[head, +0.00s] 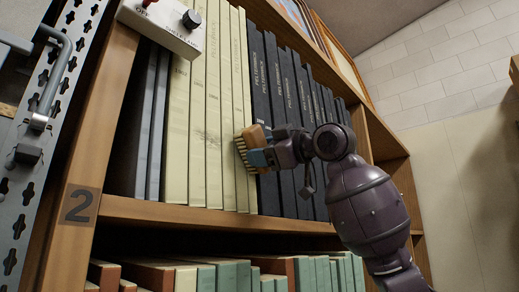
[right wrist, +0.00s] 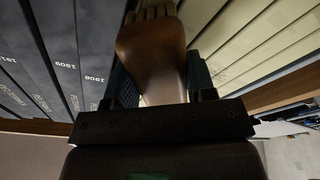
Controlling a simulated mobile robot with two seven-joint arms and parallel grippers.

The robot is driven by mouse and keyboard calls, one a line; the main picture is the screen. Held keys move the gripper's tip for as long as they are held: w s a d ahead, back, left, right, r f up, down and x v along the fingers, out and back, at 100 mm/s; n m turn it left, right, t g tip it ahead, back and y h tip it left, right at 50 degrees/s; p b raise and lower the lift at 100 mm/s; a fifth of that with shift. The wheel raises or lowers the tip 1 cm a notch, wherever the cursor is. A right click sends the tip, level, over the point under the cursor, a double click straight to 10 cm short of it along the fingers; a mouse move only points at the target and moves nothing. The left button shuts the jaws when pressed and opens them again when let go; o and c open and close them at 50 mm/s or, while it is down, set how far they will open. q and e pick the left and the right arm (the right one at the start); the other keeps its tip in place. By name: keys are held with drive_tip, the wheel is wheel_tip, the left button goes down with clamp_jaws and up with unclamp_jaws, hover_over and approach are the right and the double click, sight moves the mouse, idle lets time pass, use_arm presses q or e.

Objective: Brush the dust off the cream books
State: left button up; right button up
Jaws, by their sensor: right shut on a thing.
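The cream books (head: 208,125) stand upright in a row on the shelf in the head view, between grey and dark books. A dark smudge of dust marks the lower middle spines. My right gripper (head: 264,155) is shut on a wooden brush (head: 254,137), with its bristles turned left, at or close to the rightmost cream spines; I cannot tell whether they touch. In the right wrist view the brush handle (right wrist: 152,60) sits between the fingers, and the cream books (right wrist: 262,40) are at the right. My left gripper is not in view.
Dark books (head: 290,110) stand right of the cream ones, and grey books (head: 150,125) stand left. A white switch box (head: 165,25) hangs at the upper left. The shelf board (head: 190,217) runs below, with green and brown books (head: 220,274) under it.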

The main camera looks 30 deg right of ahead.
drive_tip(key=shift+o, duration=0.2)
drive_tip(key=shift+w+d+r+h, duration=0.1)
drive_tip(key=shift+d+r+h, duration=0.05)
drive_tip(key=shift+d, duration=0.25)
drive_tip(key=shift+w+d+r+h, duration=0.1)
drive_tip(key=shift+d+h, duration=0.05)
drive_tip(key=shift+d, duration=0.25)
drive_tip(key=shift+s, duration=0.15)
drive_tip(key=shift+o, duration=0.3)
drive_tip(key=shift+d, duration=0.1)
drive_tip(key=shift+s, duration=0.1)
drive_tip(key=shift+a+f, duration=0.3)
drive_tip(key=shift+a, duration=0.55)
drive_tip(key=shift+c, duration=0.5)
drive_tip(key=shift+s+a, duration=0.35)
drive_tip(key=shift+a, duration=0.35)
drive_tip(key=shift+s+a+b, duration=0.15)
drive_tip(key=shift+s+a, duration=0.4)
drive_tip(key=shift+a, duration=1)
drive_tip(key=shift+s+a+b, duration=0.1)
drive_tip(key=shift+s+a, duration=0.4)
drive_tip(key=shift+a, duration=1.05)
drive_tip(key=shift+s+a+b, duration=0.15)
drive_tip(key=shift+s+a, duration=0.4)
drive_tip(key=shift+a, duration=1)
drive_tip(key=shift+a, duration=0.1)
drive_tip(key=shift+s+a, duration=0.3)
drive_tip(key=shift+a, duration=0.45)
drive_tip(key=shift+s+a, duration=0.25)
drive_tip(key=shift+a, duration=0.45)
